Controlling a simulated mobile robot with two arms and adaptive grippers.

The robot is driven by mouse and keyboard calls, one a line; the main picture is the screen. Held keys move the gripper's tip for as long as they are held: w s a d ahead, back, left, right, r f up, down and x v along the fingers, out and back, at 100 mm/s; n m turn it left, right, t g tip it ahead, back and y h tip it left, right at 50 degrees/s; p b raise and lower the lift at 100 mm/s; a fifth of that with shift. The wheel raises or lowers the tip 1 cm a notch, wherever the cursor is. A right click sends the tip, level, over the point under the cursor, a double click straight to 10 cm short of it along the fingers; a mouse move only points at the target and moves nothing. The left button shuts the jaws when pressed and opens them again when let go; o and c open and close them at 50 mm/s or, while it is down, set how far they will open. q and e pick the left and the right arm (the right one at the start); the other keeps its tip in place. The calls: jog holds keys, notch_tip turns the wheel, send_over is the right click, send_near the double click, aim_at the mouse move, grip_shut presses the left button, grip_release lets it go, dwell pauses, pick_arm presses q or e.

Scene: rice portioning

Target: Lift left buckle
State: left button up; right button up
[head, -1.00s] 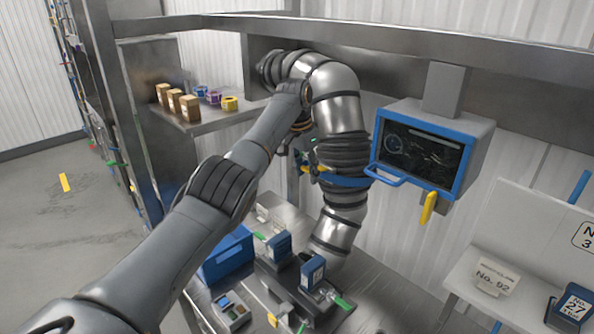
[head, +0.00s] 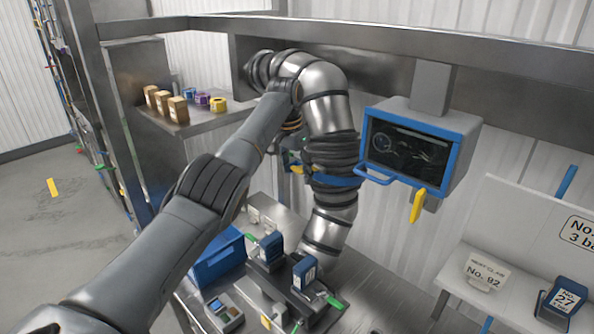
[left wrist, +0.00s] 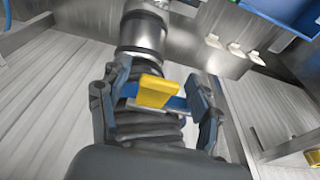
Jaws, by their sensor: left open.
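The yellow buckle (left wrist: 158,90) sits on the blue band (left wrist: 177,103) around a black ribbed sleeve on a metal duct. In the left wrist view it stands between the two fingers of my left gripper (left wrist: 160,82), which is open, with a gap to each finger. In the head view the blue band (head: 333,181) crosses the duct (head: 332,218). My left gripper (head: 291,160) is at the duct's left side there, small and partly hidden by my own arm. My right gripper is not in view.
A blue-framed screen (head: 415,150) with a yellow handle (head: 417,206) hangs right of the duct. Below stand a blue bin (head: 216,258) and blue devices (head: 305,272) on a metal bench. A shelf at left holds brown boxes (head: 178,110) and colored rolls (head: 218,104).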

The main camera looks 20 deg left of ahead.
pick_arm(q)
notch_tip(320, 180, up, 12)
jog(key=s, duration=0.2)
jog(key=shift+a+f, duration=0.15)
jog(key=shift+a, duration=0.15)
dwell(0.3)
